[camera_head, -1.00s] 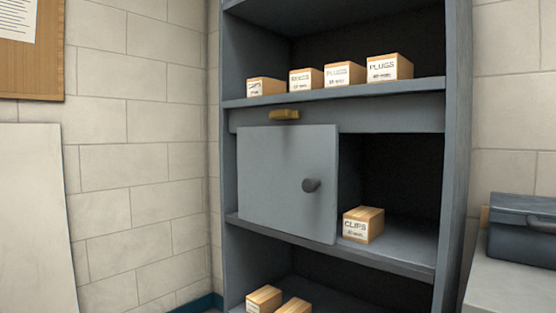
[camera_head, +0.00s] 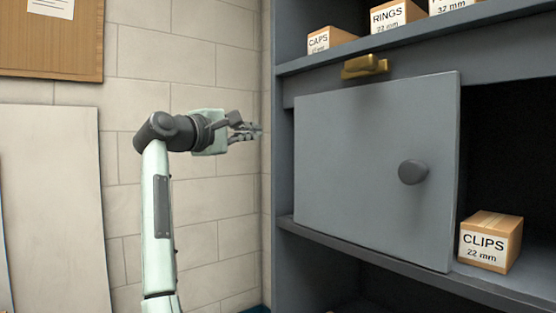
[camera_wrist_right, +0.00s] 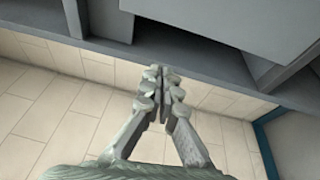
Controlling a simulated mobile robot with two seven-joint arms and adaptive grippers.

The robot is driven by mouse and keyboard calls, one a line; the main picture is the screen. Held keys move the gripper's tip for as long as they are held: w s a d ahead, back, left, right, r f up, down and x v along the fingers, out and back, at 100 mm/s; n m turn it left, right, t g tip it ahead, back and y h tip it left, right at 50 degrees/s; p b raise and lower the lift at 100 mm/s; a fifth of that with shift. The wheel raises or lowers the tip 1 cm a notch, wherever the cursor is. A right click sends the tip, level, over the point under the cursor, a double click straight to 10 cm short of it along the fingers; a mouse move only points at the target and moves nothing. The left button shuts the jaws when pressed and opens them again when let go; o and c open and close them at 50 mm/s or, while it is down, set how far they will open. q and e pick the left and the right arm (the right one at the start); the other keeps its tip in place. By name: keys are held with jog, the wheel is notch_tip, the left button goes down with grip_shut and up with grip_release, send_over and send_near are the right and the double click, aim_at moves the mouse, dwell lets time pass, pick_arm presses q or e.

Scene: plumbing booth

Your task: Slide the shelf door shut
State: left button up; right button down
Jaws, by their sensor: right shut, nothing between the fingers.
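The shelf door (camera_head: 365,175) is a flat grey panel with a dark round knob (camera_head: 413,172) near its right edge. It covers the left part of the middle compartment of the grey shelf (camera_head: 284,130); the right part stands open and dark. My right gripper (camera_head: 258,132) is left of the door, pointing right, near the shelf's left upright in the picture. It is shut and empty, and apart from the knob. In the right wrist view the closed fingertips (camera_wrist_right: 162,72) show below a grey shelf edge. My left gripper is not in view.
A CLIPS box (camera_head: 490,241) sits in the open part of the compartment, by the door's right edge. A brass catch (camera_head: 364,67) is above the door. Boxes labelled CAPS (camera_head: 332,40) and RINGS (camera_head: 397,15) stand on the shelf above. A block wall (camera_head: 215,210) is at the left.

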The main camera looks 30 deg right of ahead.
aim_at(275, 131)
jog(key=shift+m+y, duration=0.3)
jog(key=shift+y, duration=0.1)
jog(key=x, duration=0.9)
jog(key=shift+w+d+r+p, duration=0.15)
jog(key=shift+w+d+p, duration=0.05)
jog(key=shift+d+p, duration=0.15)
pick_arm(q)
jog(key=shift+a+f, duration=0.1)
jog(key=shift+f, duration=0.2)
pick_arm(e)
jog(key=shift+s+d, duration=0.2)
jog(key=shift+s, duration=1.75)
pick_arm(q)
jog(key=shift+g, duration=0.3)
pick_arm(e)
jog(key=shift+d, duration=0.1)
